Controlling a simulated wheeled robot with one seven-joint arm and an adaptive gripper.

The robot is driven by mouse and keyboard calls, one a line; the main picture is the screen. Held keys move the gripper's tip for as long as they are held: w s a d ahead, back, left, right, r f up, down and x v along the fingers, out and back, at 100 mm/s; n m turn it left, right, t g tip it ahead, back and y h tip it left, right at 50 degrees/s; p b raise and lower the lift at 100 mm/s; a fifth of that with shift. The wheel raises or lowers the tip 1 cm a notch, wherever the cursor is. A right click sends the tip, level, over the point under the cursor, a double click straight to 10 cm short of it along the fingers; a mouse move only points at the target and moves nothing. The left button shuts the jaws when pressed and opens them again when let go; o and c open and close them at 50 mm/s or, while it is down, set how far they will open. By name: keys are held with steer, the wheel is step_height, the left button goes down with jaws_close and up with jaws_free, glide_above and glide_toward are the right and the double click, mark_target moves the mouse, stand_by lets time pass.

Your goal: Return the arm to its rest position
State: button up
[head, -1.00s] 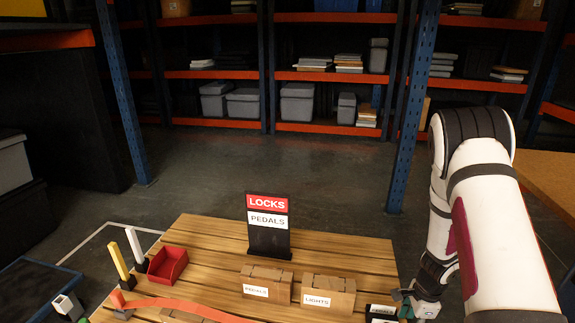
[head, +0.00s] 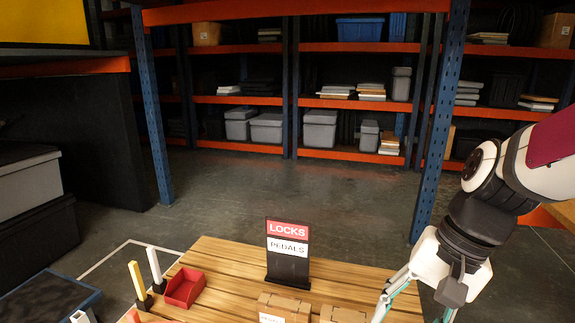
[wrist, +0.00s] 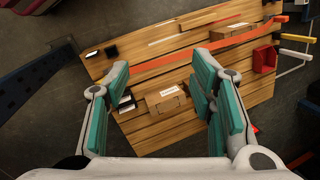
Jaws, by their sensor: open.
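My arm (head: 485,215) comes in from the right in the head view, with its wrist folded downward. My gripper (head: 415,300) hangs over the right edge of the wooden pallet table; its fingertips are cut off by the bottom of the picture. In the wrist view my gripper (wrist: 165,95) shows two teal-padded fingers spread wide with nothing held between them. The pallet table (wrist: 150,130) lies below and beyond the fingers, apart from them. A cardboard box (wrist: 167,102) shows in the gap between the fingers, well below them.
A black sign reading LOCKS and PEDALS (head: 288,254) stands on the table. A red bin (head: 184,287) and cardboard boxes (head: 284,306) are there too. A blue rack post (head: 440,135) rises close behind my arm. Open floor (head: 300,190) lies beyond the table.

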steer(key=s+d+r+n+h, duration=0.1)
steer(key=s+r+n+h, duration=0.15)
steer(key=s, duration=0.65)
steer(key=s+d+r+n+h, duration=0.15)
steer(key=s+n, duration=0.25)
steer(key=s, duration=0.5)
step_height(320, 180, up, 34)
steer(key=t+p, duration=0.3)
steer(key=p, duration=2.9)
steer(key=shift+a+t+y, duration=0.3)
steer(key=shift+t, duration=0.1)
